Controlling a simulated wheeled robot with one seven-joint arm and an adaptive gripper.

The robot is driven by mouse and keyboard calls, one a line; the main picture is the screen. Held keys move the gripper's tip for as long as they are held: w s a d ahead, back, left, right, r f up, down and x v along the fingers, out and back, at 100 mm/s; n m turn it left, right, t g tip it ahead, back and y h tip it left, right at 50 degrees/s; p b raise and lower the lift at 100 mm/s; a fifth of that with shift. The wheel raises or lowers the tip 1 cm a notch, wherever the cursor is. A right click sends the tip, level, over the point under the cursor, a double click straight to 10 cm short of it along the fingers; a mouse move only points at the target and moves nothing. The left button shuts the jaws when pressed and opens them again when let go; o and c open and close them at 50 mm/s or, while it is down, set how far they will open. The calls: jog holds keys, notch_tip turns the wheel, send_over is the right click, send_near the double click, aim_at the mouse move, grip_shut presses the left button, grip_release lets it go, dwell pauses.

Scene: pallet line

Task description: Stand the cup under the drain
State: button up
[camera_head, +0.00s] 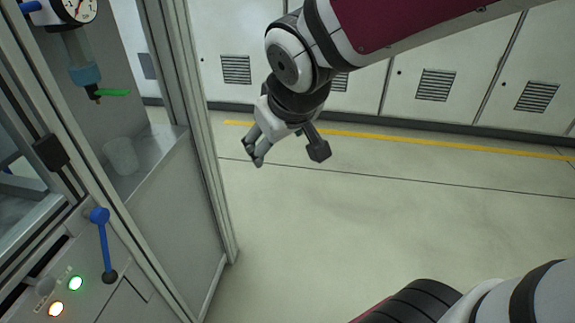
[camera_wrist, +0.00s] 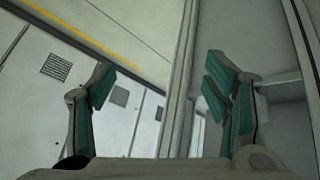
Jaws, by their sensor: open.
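A translucent, pale cup (camera_head: 121,156) stands upright on the grey ledge inside the machine frame, at the left in the head view. The drain is the small outlet with a green lever (camera_head: 112,93) under a blue-grey filter bowl (camera_head: 84,72); the cup stands below it and slightly right. Contact between them is not seen; a gap shows. My gripper (camera_head: 284,158) hangs in the air outside the frame, right of the cup, open and empty. Its spread fingers also show in the wrist view (camera_wrist: 160,105), where neither cup nor drain can be made out.
A grey upright post (camera_head: 205,130) stands between my gripper and the cup's ledge (camera_head: 165,145). A pressure gauge (camera_head: 78,8) sits above the bowl. A blue-handled lever (camera_head: 104,245) and lit buttons (camera_head: 75,283) are on the lower front panel.

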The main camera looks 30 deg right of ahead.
jog(key=s+m+g+y, duration=0.1)
jog(key=s+g, duration=0.5)
jog(key=s, duration=1.7)
jog(key=shift+s+a+m, duration=0.3)
jog(key=shift+s+m, duration=0.1)
jog(key=shift+m, duration=0.1)
notch_tip(320, 180, up, 20)
jog(key=t+p, duration=0.3)
jog(key=p, duration=1.5)
jog(key=shift+a+r+p, duration=0.2)
jog(key=shift+p, duration=0.15)
jog(key=shift+w, duration=0.1)
